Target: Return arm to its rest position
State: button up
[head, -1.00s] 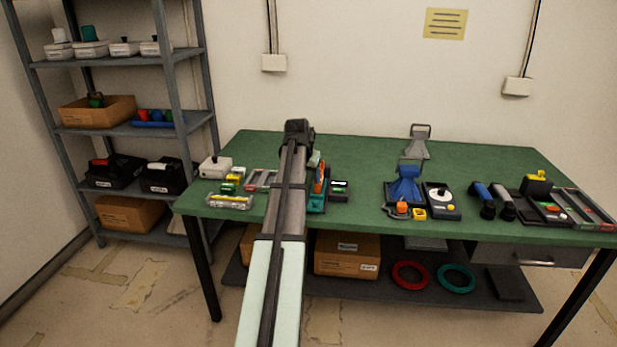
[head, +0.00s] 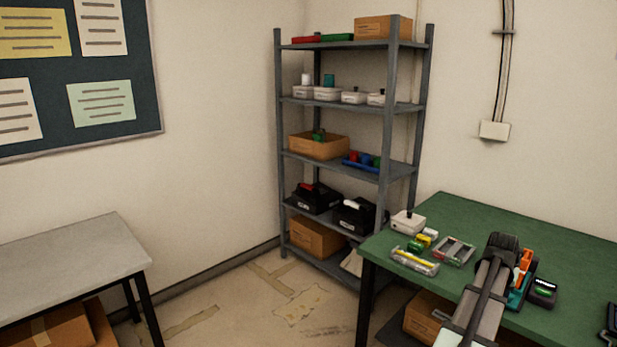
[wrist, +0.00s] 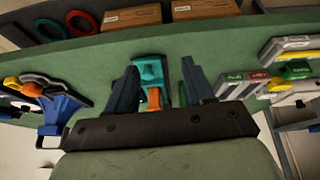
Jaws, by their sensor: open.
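My arm reaches over the green workbench (head: 575,235) from the bottom right of the head view, its dark end (head: 503,243) in front of the bench items. The fingers are hidden there. In the wrist view my gripper (wrist: 159,66) has two dark fingers spread apart with no object held. A teal and orange device (wrist: 152,75) shows between them in the picture, beyond the fingers. In the head view this device (head: 522,275) stands just right of my arm's end. I cannot tell the gap between them.
A grey shelf rack (head: 402,105) holds boxes and cases. On the bench's left lie a white box (head: 408,222), a clear yellow-striped tray (head: 415,261) and a compartment tray (head: 454,251). A black device (head: 543,292) is right of the teal one. A grey table (head: 65,258) stands left, with open floor between.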

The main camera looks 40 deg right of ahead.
jog(key=w+a+f+n+y, duration=0.2)
jog(key=w+a+f+n, duration=0.1)
jog(key=w+a+f, duration=0.85)
jog(key=w+a+f+n+y, duration=0.2)
jog(key=w+a+f, duration=0.85)
jog(key=f, duration=0.55)
jog(key=w+a+f+n+y, duration=0.1)
jog(key=a+f, duration=0.2)
jog(key=a, duration=0.4)
jog(key=w+a+f+n+g, duration=0.1)
jog(key=a+f, duration=0.3)
jog(key=a, duration=0.3)
jog(key=w+a+f+n+y, duration=0.1)
jog(key=a+f, duration=0.2)
jog(key=a, duration=0.4)
jog(key=s+a+f+n+g, duration=0.2)
jog(key=s+a+f+n, duration=0.1)
jog(key=a, duration=0.7)
jog(key=s+a+f+n+g, duration=0.1)
jog(key=s+a+f+n, duration=0.2)
jog(key=a, duration=0.8)
jog(key=s+a+f+n+g+h, duration=0.1)
jog(key=s+a+f, duration=0.4)
jog(key=a, duration=0.5)
jog(key=shift+a+f+n+g, duration=0.2)
jog(key=shift+f+n+g, duration=0.2)
jog(key=shift+n+g, duration=0.6)
